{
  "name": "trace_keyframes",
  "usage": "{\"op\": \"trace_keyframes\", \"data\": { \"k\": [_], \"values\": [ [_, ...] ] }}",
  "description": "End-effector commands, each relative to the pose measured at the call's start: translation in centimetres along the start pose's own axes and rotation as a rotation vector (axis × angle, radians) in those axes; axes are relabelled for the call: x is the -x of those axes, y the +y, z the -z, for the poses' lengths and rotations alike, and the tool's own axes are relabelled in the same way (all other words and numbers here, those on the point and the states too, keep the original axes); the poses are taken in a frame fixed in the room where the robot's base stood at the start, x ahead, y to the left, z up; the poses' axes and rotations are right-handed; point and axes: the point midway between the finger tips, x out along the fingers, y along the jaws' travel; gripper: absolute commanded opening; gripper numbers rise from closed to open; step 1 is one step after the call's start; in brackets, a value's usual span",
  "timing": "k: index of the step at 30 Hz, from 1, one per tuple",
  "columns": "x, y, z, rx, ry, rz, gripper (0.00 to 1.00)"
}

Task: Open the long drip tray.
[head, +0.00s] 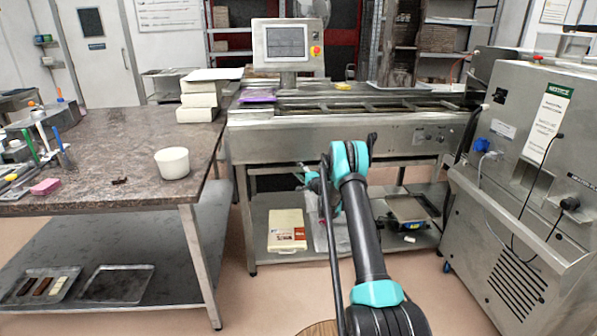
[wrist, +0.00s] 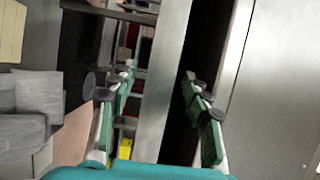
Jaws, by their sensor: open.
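In the wrist view a long, narrow bright steel strip (wrist: 165,60) runs between the fingers of my gripper (wrist: 160,73). It looks like the edge of the long drip tray, but I cannot tell for sure. A dark gap separates it from a wide brushed steel panel at right. My gripper is open, with green-padded fingers on either side of the strip; I see no clear contact. In the head view my arm reaches to the front of the long steel mould line machine (head: 290,130). The arm hides part of the space under its front panel, and the fingers are not clear there.
A stone-topped table (head: 90,165) with a white tub (head: 173,163) stands at left. A steel cabinet machine (head: 530,170) with cables stands close at right. The lower shelf under the line holds a cream box (head: 287,230) and a scale-like device (head: 408,211).

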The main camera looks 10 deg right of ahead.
Motion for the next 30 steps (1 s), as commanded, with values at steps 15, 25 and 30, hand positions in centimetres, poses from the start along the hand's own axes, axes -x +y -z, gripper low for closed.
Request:
{"op": "trace_keyframes", "data": {
  "k": [15,25,30],
  "values": [
    [-0.88,0.0,0.01,0.0,0.0,0.0,0.37],
    [-0.86,0.01,0.01,0.0,0.0,0.0,0.0],
    [-0.86,0.03,0.01,0.0,0.0,0.0,0.0]
  ]
}}
